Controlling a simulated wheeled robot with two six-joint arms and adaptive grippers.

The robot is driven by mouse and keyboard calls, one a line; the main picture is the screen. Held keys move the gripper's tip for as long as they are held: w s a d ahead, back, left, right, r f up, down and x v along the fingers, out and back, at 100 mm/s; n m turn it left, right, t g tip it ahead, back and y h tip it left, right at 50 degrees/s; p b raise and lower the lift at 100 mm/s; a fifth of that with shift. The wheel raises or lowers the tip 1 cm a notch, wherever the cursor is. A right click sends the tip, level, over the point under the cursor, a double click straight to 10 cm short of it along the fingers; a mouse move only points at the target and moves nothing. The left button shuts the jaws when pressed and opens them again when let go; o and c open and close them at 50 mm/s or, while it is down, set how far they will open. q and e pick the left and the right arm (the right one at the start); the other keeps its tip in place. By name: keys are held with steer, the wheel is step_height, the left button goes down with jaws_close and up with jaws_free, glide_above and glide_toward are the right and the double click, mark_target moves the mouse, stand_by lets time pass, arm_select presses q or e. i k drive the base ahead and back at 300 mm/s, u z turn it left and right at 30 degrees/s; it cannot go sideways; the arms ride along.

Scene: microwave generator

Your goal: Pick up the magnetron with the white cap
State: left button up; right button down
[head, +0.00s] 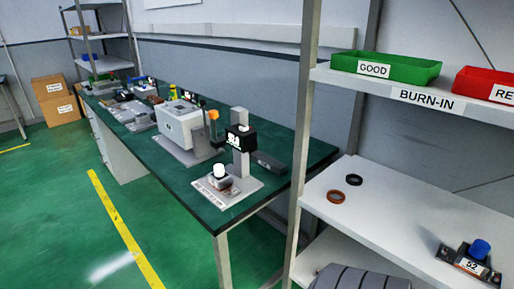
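The magnetron with the white cap (220,171) sits upright on a light grey test stand (240,196) at the near end of the green workbench. Its white cap is plain to see, but its body is small in the picture. A post with a black display box (240,139) rises just behind it. A second magnetron with a blue cap (480,250) and a number label sits on the white shelf at the lower right. Neither of my grippers shows in the head view.
The shelf rack's upright post (302,150) stands between bench and shelf. A black ring (354,180) and a brown ring (336,196) lie on the white shelf. Green (390,68) and red (490,85) bins stand above. Green floor left of the bench (250,165) is open.

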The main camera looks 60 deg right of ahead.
mark_target(220, 181)
steer(key=k, duration=0.25)
steer(key=z, duration=2.3)
steer(key=i, duration=0.35)
steer(key=z, duration=0.05)
